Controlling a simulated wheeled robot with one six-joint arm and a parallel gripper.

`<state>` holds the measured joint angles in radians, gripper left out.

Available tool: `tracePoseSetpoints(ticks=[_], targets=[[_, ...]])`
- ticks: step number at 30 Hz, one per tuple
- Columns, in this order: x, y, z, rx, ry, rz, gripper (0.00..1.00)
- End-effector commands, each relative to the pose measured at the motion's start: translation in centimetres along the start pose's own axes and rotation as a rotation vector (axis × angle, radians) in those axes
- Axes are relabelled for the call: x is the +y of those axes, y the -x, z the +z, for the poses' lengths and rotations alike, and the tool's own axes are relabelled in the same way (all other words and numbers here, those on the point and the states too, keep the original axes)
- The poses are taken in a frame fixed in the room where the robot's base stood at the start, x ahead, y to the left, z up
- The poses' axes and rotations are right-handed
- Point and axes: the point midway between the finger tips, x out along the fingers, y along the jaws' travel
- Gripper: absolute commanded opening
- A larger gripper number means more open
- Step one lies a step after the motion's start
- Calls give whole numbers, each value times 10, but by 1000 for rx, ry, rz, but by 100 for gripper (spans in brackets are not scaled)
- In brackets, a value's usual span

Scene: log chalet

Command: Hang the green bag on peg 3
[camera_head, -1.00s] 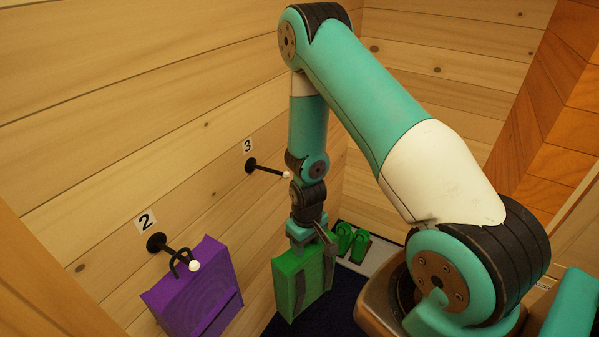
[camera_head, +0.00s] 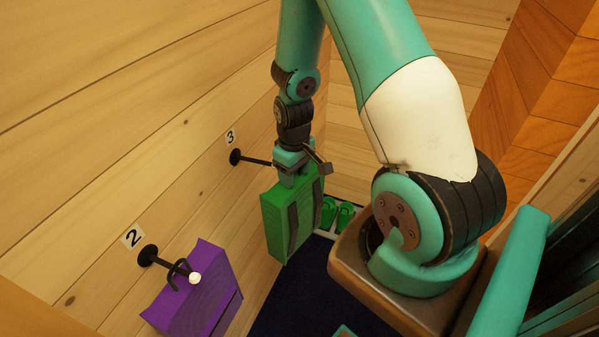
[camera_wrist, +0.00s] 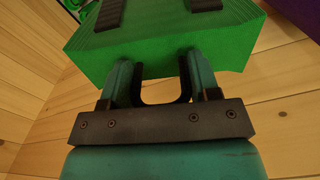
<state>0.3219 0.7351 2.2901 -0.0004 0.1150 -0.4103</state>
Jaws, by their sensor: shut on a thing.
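The green bag (camera_head: 288,222) hangs upright below my gripper (camera_head: 291,180) in the head view, in front of the log wall. My gripper is shut on the bag's dark handle at its top; in the wrist view the fingers (camera_wrist: 152,80) straddle the dark loop, with the green bag (camera_wrist: 160,40) beyond. Peg 3 (camera_head: 253,160) is a black wall peg under the "3" label (camera_head: 230,137). Its outer end is hidden behind my gripper and the bag in the head view. I cannot tell whether the handle touches the peg.
A purple bag (camera_head: 195,300) hangs on peg 2 (camera_head: 150,256), left of and nearer than peg 3. Green shoes (camera_head: 337,212) rest on a pale tray behind the green bag. Dark blue floor covering (camera_head: 300,300) lies below.

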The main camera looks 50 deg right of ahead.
Motion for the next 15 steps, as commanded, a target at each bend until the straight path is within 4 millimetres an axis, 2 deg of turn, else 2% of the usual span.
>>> tracePoseSetpoints(ticks=[15], targets=[[-8,-3,-31,1,0,0,0]])
